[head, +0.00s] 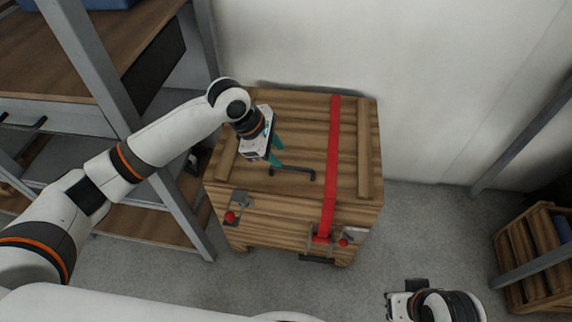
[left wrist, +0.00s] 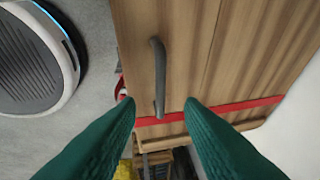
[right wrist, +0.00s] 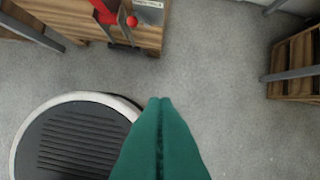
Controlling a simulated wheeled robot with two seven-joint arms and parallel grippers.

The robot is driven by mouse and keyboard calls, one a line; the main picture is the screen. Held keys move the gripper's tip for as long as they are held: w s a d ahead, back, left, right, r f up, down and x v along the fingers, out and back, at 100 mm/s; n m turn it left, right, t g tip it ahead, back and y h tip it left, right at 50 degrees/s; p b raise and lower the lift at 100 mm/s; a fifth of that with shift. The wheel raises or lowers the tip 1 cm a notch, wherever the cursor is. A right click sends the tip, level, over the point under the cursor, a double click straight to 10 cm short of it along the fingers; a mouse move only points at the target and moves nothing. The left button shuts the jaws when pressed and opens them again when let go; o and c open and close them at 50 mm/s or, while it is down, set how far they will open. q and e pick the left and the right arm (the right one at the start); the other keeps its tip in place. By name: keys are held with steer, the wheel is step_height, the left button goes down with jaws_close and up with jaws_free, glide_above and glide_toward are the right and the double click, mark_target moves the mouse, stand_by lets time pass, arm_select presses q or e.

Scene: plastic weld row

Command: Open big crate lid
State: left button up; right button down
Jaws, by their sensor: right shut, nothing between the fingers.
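The big wooden crate (head: 265,215) stands against the wall with its lid (head: 300,120) down. A dark bar handle (head: 305,174) is on the lid near its front edge; it also shows in the left wrist view (left wrist: 158,70). A red strap (head: 332,150) runs across the lid and down the front to a metal buckle (head: 320,240). Two latches with red knobs (head: 230,217) (head: 344,243) are on the front. My left gripper (head: 279,152) is open and empty above the lid, close to the handle. My right gripper (right wrist: 160,102) is shut and empty over the floor, right of the crate.
A metal shelf rack with wooden boards (head: 80,50) stands left of the crate, close to my left arm. A smaller wooden crate (head: 535,240) is at the right edge, with grey posts nearby. The grey floor (head: 420,230) between the crates is clear.

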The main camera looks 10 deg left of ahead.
mark_target(289, 167)
arm_select(q)
steer(key=b+x, duration=0.1)
steer(key=x, duration=0.5)
steer(key=shift+f+b, duration=0.2)
steer(key=shift+b, duration=0.1)
jaws_close()
